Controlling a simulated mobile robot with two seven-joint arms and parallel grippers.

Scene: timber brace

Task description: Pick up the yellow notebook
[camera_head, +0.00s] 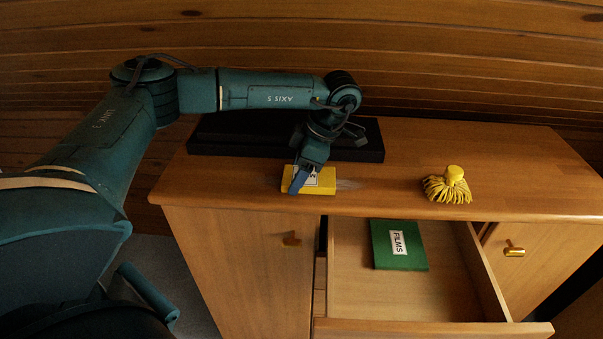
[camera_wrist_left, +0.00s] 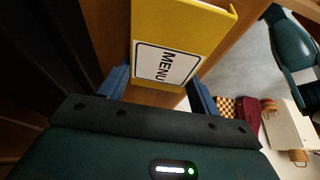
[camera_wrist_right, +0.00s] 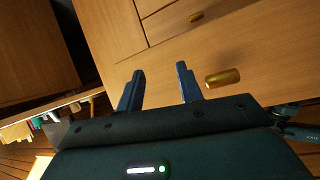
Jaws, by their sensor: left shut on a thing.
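The yellow notebook (camera_head: 322,184) is on the top of the wooden cabinet near its front edge, below my left gripper (camera_head: 300,180). In the left wrist view the yellow notebook (camera_wrist_left: 205,22) carries a white label reading MENU and sits between the two blue fingers of the left gripper (camera_wrist_left: 158,92). The left gripper is shut on it. Whether the notebook is clear of the cabinet top cannot be told. My right gripper (camera_wrist_right: 160,88) shows only in the right wrist view, with its fingers apart and nothing between them, facing cabinet fronts.
A green book labelled FILMS (camera_head: 399,245) lies in the open drawer (camera_head: 365,295). A yellow brush-like object with strands (camera_head: 450,186) stands on the cabinet top (camera_head: 510,170) to the right. A flat black case (camera_head: 235,137) lies at the back. The middle of the top is clear.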

